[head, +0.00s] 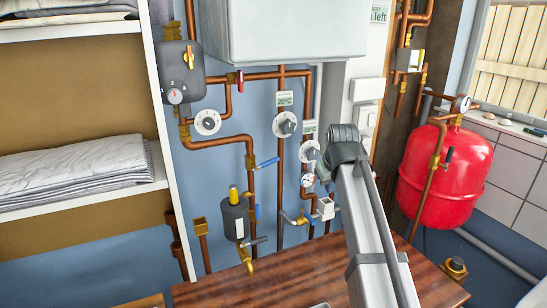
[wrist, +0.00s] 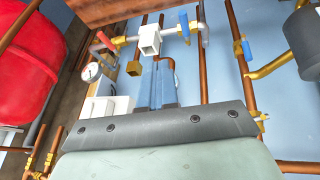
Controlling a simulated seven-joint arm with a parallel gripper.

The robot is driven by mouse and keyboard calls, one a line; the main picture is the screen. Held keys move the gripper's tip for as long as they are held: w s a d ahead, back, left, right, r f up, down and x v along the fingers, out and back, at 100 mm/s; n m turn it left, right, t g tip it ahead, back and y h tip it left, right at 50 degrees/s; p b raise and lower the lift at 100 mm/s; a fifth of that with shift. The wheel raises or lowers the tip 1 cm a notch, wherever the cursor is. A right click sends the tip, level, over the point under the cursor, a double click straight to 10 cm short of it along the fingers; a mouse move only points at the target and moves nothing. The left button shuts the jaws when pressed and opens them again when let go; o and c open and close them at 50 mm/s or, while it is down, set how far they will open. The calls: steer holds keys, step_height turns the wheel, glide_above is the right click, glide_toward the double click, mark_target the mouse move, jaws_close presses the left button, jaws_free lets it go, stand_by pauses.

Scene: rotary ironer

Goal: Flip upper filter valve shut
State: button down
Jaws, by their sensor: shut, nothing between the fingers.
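A dark filter canister (head: 235,218) with a brass top hangs on the copper pipes at lower centre in the head view. A blue lever (head: 267,162) sits on the pipe above it, sticking out to the right and slightly up. A second blue lever (head: 257,212) stands just right of the canister; I cannot tell for sure which lever is the upper filter valve. The wrist view is upside down and shows the canister (wrist: 305,45) at right. My gripper (wrist: 155,68) is shut and empty, away from the canister; the head view hides its fingers behind my arm.
A white box fitting (wrist: 149,38), a red lever (wrist: 105,40) and a pressure gauge (wrist: 91,73) sit close to my gripper. A red tank (head: 445,175) stands at right and a linen shelf (head: 165,130) at left. A wooden top (head: 280,272) lies below the pipes.

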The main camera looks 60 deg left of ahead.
steer(key=s+a+r+n+y, duration=0.1)
steer(key=s+a+r, duration=0.4)
steer(key=s+r, duration=0.2)
steer(key=s+a+r+n+y, duration=0.1)
steer(key=s+a+r, duration=0.45)
steer(key=r, duration=0.25)
glide_toward(273, 162)
steer(key=x, duration=0.6)
steer(key=shift+s+a+f, duration=0.1)
steer(key=shift+s+a, duration=0.05)
steer(key=shift+a, duration=0.25)
steer(key=shift+w+f+g, duration=0.3)
steer(key=shift+g, duration=0.4)
steer(key=shift+w+f, duration=0.2)
steer(key=shift+f, duration=0.2)
steer(key=shift+r, duration=0.15)
